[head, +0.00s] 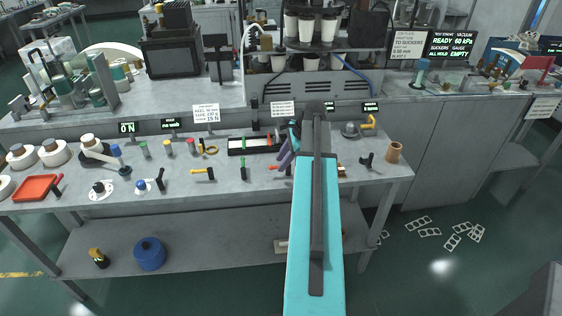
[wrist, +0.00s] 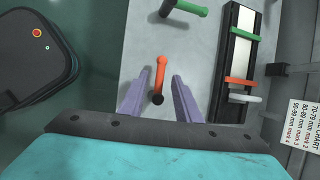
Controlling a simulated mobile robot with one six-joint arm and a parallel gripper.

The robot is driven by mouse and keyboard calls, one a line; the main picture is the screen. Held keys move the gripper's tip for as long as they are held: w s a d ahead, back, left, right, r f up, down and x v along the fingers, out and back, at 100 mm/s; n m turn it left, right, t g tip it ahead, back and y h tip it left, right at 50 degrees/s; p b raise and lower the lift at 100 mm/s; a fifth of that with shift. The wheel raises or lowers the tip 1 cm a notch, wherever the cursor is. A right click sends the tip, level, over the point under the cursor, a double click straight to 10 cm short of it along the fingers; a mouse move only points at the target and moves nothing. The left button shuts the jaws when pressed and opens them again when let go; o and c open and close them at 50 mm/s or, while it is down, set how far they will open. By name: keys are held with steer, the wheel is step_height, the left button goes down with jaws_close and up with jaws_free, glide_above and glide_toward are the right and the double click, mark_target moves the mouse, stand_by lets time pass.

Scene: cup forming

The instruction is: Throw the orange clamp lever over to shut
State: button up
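The orange clamp lever (head: 277,168) lies on the bench just left of my arm in the head view. In the wrist view the orange lever (wrist: 160,72) has a rounded bar and a dark round end close to my gripper. My gripper (wrist: 160,77) has two purple fingers, spread apart, one on each side of the lever with gaps showing. The gripper (head: 287,153) is partly hidden behind my arm in the head view. I cannot tell how high the fingers are above the bench.
A green-handled lever (wrist: 186,8) lies beyond the orange one. A black-framed track (wrist: 232,52) with an orange and a white bar stands to the right. A yellow-handled lever (head: 201,171) lies further left on the bench. A small chart (wrist: 305,122) is at the right edge.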

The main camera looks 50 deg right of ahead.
steer(key=shift+w+a+f, duration=0.1)
steer(key=shift+w+f, duration=0.1)
steer(key=shift+f, duration=0.3)
jaws_close()
steer(key=shift+s, duration=0.1)
